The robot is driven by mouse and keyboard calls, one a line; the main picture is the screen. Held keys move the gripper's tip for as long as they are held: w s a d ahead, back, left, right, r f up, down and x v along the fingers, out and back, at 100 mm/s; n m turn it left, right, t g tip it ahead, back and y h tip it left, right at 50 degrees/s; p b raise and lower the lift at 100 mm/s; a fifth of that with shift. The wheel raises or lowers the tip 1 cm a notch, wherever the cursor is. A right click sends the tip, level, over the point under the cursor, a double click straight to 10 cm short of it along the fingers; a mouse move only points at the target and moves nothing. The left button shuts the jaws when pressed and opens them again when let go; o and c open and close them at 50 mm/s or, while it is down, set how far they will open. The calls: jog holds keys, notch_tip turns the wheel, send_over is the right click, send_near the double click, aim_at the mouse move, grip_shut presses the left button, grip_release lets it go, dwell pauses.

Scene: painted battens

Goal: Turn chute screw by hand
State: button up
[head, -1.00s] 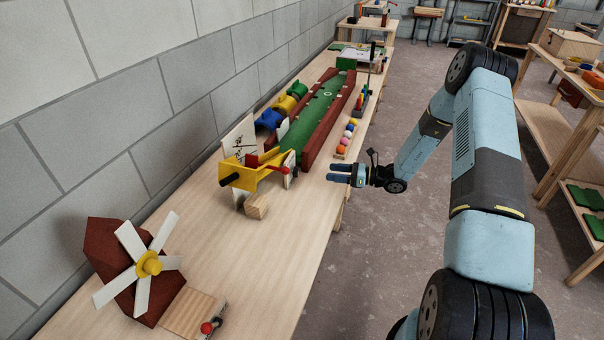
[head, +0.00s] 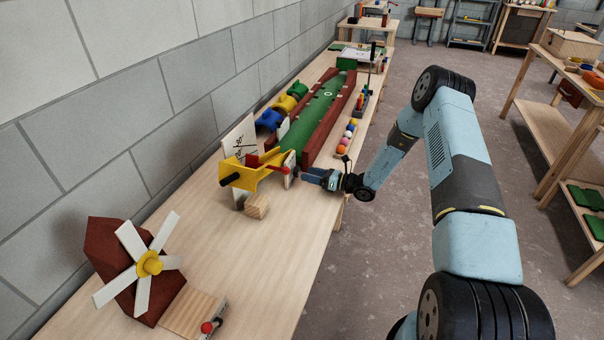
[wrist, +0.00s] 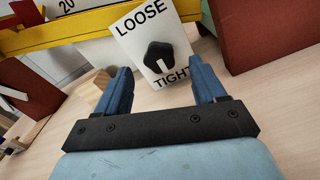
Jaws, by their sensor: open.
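The yellow chute (head: 245,174) stands on the bench at the near end of the green lane, with a red handle on it. In the wrist view, its screw, a black knob (wrist: 158,55), sits on a white plate (wrist: 138,22) marked LOOSE above and TIGHT below. My gripper (head: 301,174) is close to the plate at the chute's right side. In the wrist view my gripper (wrist: 162,88) is open and empty, its blue fingers either side of the knob's line and short of it. The knob is hidden in the head view.
A wooden block (head: 257,205) lies below the chute. The green lane (head: 318,108) has dark red rails. Coloured balls (head: 345,142) line its right side. A windmill (head: 148,265) stands at the near left. The bench between is clear.

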aim_at(299, 171)
jog(key=shift+x, duration=2.1)
jog(key=c, duration=1.1)
jog(key=shift+o, duration=0.2)
